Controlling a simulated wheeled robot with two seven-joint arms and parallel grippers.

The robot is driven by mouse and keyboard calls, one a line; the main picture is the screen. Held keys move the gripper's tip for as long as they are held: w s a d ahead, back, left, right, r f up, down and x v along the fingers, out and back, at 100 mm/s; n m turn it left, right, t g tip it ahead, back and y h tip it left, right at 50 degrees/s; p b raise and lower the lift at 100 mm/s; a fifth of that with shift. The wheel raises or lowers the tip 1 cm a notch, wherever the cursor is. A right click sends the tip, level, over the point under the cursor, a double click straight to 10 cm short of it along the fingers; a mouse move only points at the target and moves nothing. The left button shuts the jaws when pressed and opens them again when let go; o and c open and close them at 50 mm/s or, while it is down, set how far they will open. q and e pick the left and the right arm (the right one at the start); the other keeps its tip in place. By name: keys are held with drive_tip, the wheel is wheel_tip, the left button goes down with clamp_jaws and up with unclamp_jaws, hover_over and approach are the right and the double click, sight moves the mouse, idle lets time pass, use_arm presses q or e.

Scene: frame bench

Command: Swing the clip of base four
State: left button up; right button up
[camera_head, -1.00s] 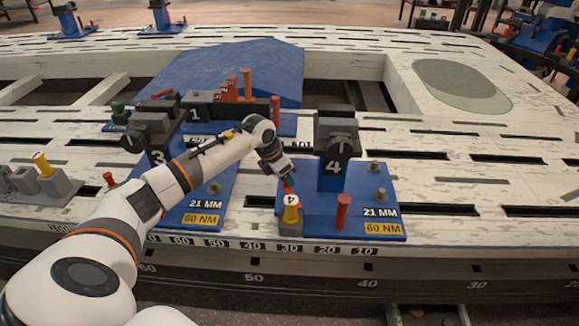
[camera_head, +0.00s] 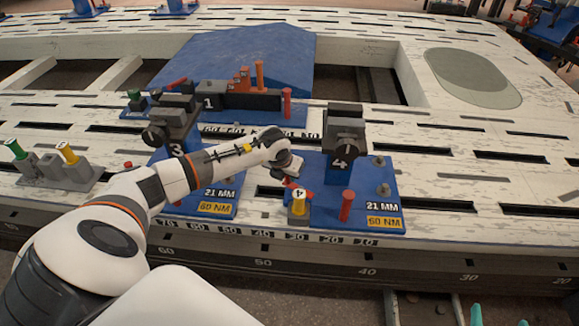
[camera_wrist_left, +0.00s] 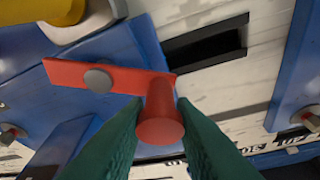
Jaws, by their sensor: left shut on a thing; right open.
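Base four is the blue plate (camera_head: 325,213) with a grey-topped blue post (camera_head: 344,140) marked 4. Its clip is a red bar (camera_wrist_left: 125,80) in the left wrist view, with a grey round pivot (camera_wrist_left: 98,78) and a red upright peg (camera_wrist_left: 160,118) at one end. My left gripper (camera_wrist_left: 158,140) is shut on that peg between its green fingers. In the head view the left gripper (camera_head: 288,172) hides most of the clip at the plate's left side. A yellow-topped piece (camera_head: 299,203) marked 4 stands close by. My right gripper (camera_head: 498,318) shows only teal fingertips, apart, at the bottom edge.
A red pin (camera_head: 347,205) and grey bolts stand on base four. Base three (camera_head: 205,190) lies just left, partly behind my left arm. A grey block with green and yellow knobs (camera_head: 55,170) stands at far left. The white slotted bench (camera_head: 470,185) is clear to the right.

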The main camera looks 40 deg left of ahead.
use_arm(q)
drive_tip(key=n+p, duration=0.1)
drive_tip(key=s+n+y+p, duration=0.1)
drive_tip(key=n, duration=0.1)
drive_tip(key=shift+s+d+g, duration=0.15)
drive_tip(key=shift+s+g, duration=0.05)
drive_tip(key=shift+g, duration=0.1)
drive_tip(key=shift+s+n, duration=0.1)
drive_tip(key=shift+n, duration=0.4)
use_arm(e)
drive_tip(key=s+d+f+g+h, duration=0.1)
drive_tip(key=s+d+f+g, duration=0.2)
drive_tip(key=s+f+g, duration=0.3)
drive_tip(key=shift+s+f+g+h, duration=0.4)
drive_tip(key=shift+s+f, duration=0.25)
drive_tip(key=shift+s, duration=0.05)
use_arm(q)
drive_tip(key=o, duration=0.9)
drive_tip(key=shift+r, duration=0.1)
